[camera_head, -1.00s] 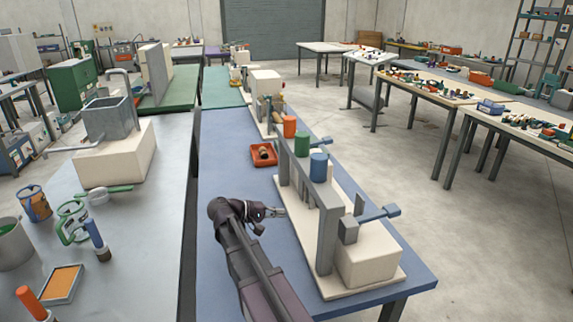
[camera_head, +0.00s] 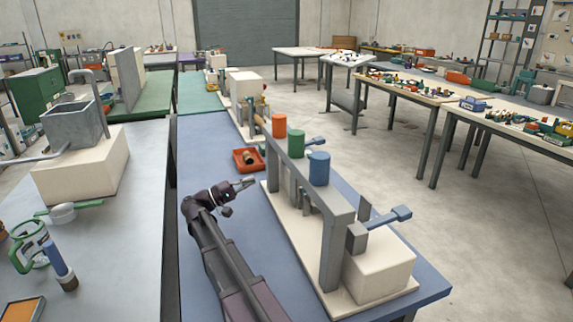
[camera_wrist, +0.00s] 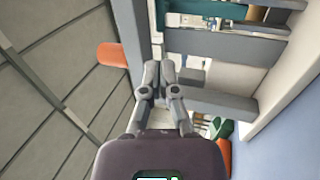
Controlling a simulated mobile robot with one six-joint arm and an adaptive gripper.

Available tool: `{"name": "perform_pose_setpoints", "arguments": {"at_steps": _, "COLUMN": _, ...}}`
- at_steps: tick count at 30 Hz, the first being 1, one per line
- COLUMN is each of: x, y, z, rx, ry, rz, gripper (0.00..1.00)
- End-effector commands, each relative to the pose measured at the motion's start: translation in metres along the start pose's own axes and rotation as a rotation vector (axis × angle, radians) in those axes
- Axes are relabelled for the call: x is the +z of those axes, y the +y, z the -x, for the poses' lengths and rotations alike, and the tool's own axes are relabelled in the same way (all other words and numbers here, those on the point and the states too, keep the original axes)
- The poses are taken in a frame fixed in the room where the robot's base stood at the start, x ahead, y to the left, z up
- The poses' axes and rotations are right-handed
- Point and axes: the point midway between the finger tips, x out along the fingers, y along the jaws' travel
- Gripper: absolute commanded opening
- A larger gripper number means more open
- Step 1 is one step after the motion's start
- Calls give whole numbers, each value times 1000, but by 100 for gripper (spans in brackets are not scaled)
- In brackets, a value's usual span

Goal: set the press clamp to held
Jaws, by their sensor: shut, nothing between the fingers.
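A grey frame (camera_head: 337,240) on a cream base carries an orange spool (camera_head: 279,125), a green spool (camera_head: 296,143) and a blue spool (camera_head: 319,169). At its near end, a cream block (camera_head: 378,272) bears a grey bracket and a lever with a blue-grey tip (camera_head: 401,214), angled up to the right; this may be the press clamp, which I cannot confirm. A similar lever tip (camera_head: 318,141) shows behind the green spool. My gripper (camera_head: 249,182) is left of the frame, apart from it. In the wrist view its fingers (camera_wrist: 158,68) are together and empty, with grey bars beyond them.
A red tray (camera_head: 236,163) holding a small part lies on the blue table (camera_head: 215,150), beyond my gripper. Another table at left holds a grey tank (camera_head: 72,125), a green-handled item (camera_head: 30,245) and a blue-handled tool (camera_head: 56,258).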

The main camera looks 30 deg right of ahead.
Motion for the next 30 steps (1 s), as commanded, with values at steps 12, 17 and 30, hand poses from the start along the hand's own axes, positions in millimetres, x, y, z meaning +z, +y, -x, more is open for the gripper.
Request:
{"name": "perform_pose_setpoints", "arguments": {"at_steps": 12, "x": 0, "y": 1, "z": -7, "rx": -2, "ry": 2, "rz": -1, "gripper": 0}}
{"name": "perform_pose_setpoints", "arguments": {"at_steps": 17, "x": 1, "y": 2, "z": -23, "rx": -2, "ry": 2, "rz": -1, "gripper": 0}}
{"name": "perform_pose_setpoints", "arguments": {"at_steps": 30, "x": 0, "y": 3, "z": -88, "rx": -2, "ry": 2, "rz": -1, "gripper": 0}}
